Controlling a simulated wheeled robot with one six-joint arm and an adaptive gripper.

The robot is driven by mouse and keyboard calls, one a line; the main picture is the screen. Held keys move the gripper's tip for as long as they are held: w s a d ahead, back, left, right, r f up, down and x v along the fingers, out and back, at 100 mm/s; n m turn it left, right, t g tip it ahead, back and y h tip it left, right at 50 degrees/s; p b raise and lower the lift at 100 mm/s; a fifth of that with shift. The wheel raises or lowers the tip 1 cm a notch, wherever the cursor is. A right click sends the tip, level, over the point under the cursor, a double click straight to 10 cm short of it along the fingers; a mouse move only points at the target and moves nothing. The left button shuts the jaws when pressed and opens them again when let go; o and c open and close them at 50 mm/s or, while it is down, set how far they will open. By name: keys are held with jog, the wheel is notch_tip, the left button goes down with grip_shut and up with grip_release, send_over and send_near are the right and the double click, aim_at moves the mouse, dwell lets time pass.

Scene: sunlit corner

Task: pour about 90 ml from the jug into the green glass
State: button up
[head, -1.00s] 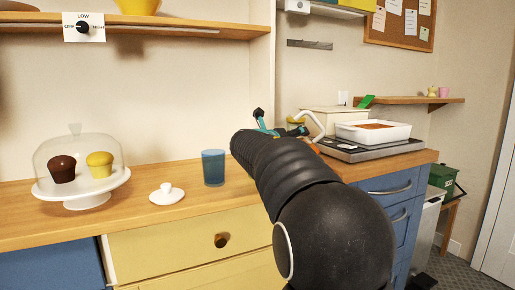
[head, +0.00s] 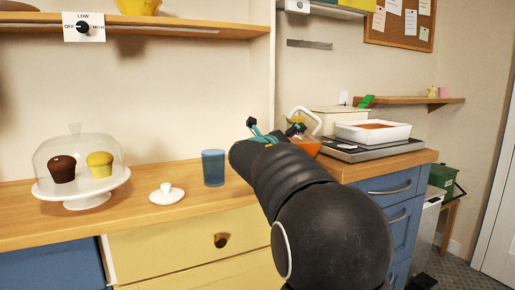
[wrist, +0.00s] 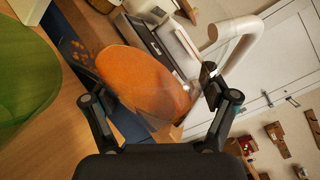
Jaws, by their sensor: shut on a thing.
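The jug holds orange liquid (wrist: 145,75) and has a white curved handle (wrist: 232,45). My gripper (wrist: 148,90) is shut on the jug, one finger on each side. In the head view my gripper (head: 275,131) is partly behind my arm, with the jug (head: 307,147) just beyond it at the right. The wrist view is strongly rolled and the jug looks tilted. Small orange flecks show by its left edge; I cannot tell if they are falling liquid. The green glass (wrist: 25,75) appears large at the wrist view's left edge. My arm hides it in the head view.
A blue glass (head: 213,168) and a white lid (head: 167,194) stand on the wooden counter left of my arm. A domed cake stand (head: 83,185) is farther left. A white dish (head: 373,132) on a grey appliance (head: 372,150) stands at the right.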

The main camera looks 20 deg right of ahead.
jog(key=shift+n+b, duration=0.5)
jog(key=shift+w+a+r+n+t+h+b, duration=0.15)
jog(key=shift+a+r+n+t+h+b, duration=0.1)
jog(key=shift+r+n+t+h+b, duration=0.25)
dwell(2.1)
jog(key=m+g+y+p, duration=0.1)
jog(key=m+p, duration=0.1)
jog(key=p, duration=0.1)
jog(key=shift+d+r, duration=0.15)
jog(key=shift+f+m+b, duration=0.4)
jog(key=shift+f+b, duration=0.05)
jog(key=shift+b, duration=0.05)
jog(key=shift+r+m+y, duration=0.15)
jog(key=shift+m+y, duration=0.35)
jog(key=shift+m, duration=0.1)
jog(key=shift+f+m, duration=0.3)
jog(key=shift+f, duration=0.05)
jog(key=shift+d+f+y, duration=0.1)
jog(key=shift+y, duration=0.2)
dwell(0.5)
